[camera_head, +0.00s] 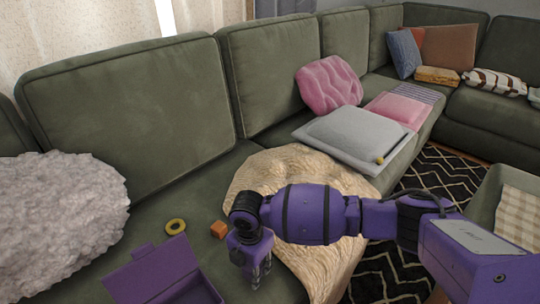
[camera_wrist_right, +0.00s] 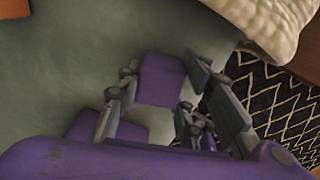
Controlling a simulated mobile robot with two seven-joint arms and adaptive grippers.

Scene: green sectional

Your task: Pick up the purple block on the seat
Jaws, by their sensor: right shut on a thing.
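The purple block (camera_wrist_right: 162,78) shows in the right wrist view between the fingers of my right gripper (camera_wrist_right: 163,84), which is shut on it. In the head view my right gripper (camera_head: 259,275) points down near the front edge of the green seat. The block cannot be made out there, as the purple gripper hides it. Whether it touches the seat or is clear of it I cannot tell. My left gripper is not in view.
On the seat (camera_head: 190,205) are an orange cube (camera_head: 219,229), a yellow ring (camera_head: 176,226) and an open purple box (camera_head: 150,265). A cream throw (camera_head: 262,172) lies beside my arm. A grey fluffy cushion (camera_head: 65,215) is at left. A patterned rug (camera_head: 450,185) lies on the floor.

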